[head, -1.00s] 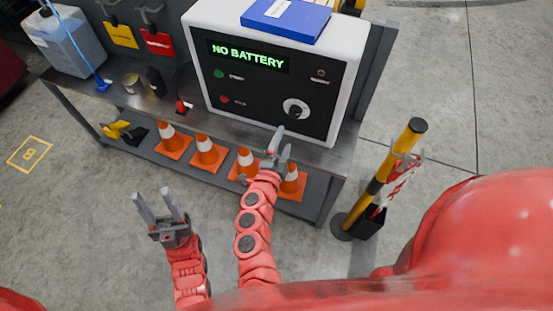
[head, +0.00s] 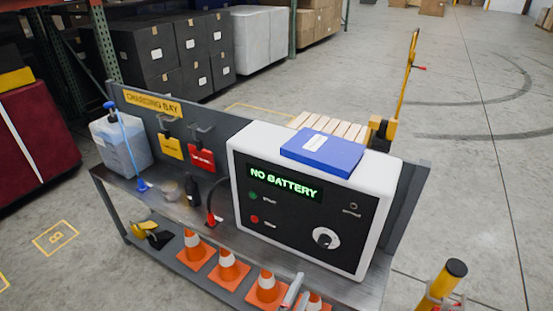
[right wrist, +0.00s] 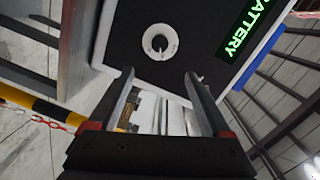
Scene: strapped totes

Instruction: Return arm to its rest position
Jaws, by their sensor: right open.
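My right gripper (head: 296,291) shows at the bottom edge of the head view, in front of the charging bench. Its two fingers also show in the right wrist view (right wrist: 159,82), spread apart with nothing between them. Beyond them in that view is the dark front of the charger (right wrist: 185,35) with its round knob (right wrist: 160,42). The fingers look apart from it. The charger (head: 378,215) stands on the bench and its display (head: 284,183) reads NO BATTERY. My left gripper is out of both current views.
The metal bench (head: 160,203) has orange cones (head: 228,267) on its lower shelf. A blue binder (head: 322,152) lies on the charger. A jug (head: 120,146) stands at the bench's left. A yellow-black post (head: 440,286) stands at lower right. Open floor (head: 480,190) lies to the right.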

